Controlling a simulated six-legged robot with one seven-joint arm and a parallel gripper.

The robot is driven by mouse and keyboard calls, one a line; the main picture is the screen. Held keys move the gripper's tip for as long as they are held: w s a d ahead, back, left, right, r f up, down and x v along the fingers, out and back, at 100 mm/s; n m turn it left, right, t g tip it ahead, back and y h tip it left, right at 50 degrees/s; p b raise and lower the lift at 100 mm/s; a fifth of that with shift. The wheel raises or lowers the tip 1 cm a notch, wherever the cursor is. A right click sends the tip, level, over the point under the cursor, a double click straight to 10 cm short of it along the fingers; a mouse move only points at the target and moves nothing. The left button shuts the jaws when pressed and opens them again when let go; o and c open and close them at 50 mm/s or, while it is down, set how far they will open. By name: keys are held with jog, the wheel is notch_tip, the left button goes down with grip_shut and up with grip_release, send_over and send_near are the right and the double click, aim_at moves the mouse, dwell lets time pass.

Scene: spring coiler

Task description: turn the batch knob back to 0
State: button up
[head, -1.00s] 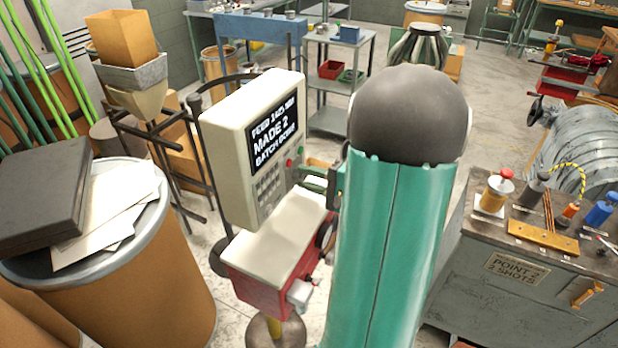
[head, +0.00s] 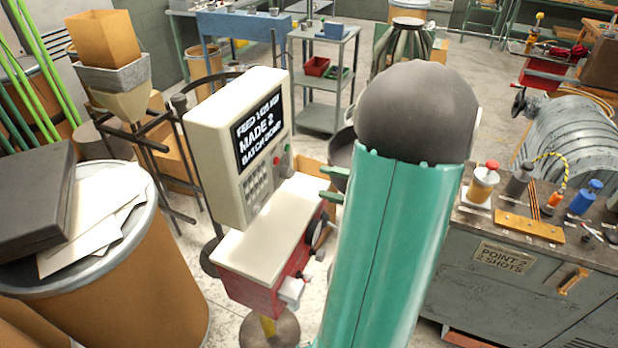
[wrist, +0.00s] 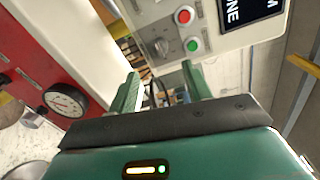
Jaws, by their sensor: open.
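The batch knob (wrist: 162,47) appears to be the small grey knob on a dial plate on the cream control box (wrist: 215,20), beside a red and a green button. Its setting is too small to read. In the head view the control box (head: 212,150) faces right, and its screen (head: 259,136) reads "MADE 2" and a line like "BATCH DONE". My gripper (wrist: 162,85) is open and empty. Its two green fingers point toward the panel with the knob beyond the gap between them, apart from it. In the head view my gripper (head: 332,184) is right of the box, partly hidden by my arm.
A red and cream machine body (head: 272,235) with a gauge (wrist: 66,100) sits below the box. A drum (head: 130,260) with papers and a dark case stands left. A grey cabinet (head: 510,290) with tools on top stands right. Floor shows between.

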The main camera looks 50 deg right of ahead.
jog(key=v, duration=0.5)
dwell(0.4)
jog(key=w+a+r+n+g+y, duration=0.1)
jog(key=w+a+n+g, duration=0.2)
jog(key=a, duration=0.4)
jog(key=a+n+g+y, duration=0.1)
jog(key=a+n+g, duration=0.1)
jog(key=a+g, duration=0.35)
jog(key=w+a+r+n+g+y, duration=0.1)
jog(key=w+a+n+g, duration=0.15)
jog(key=a, duration=0.65)
jog(key=s+a+r+n+h, duration=0.2)
jog(key=a+r+n+h, duration=0.3)
jog(key=a+n+h, duration=0.3)
jog(key=shift+s+a+n+h, duration=0.4)
jog(key=shift+a+h, duration=0.1)
jog(key=shift+a, duration=0.7)
jog(key=shift+r, duration=0.1)
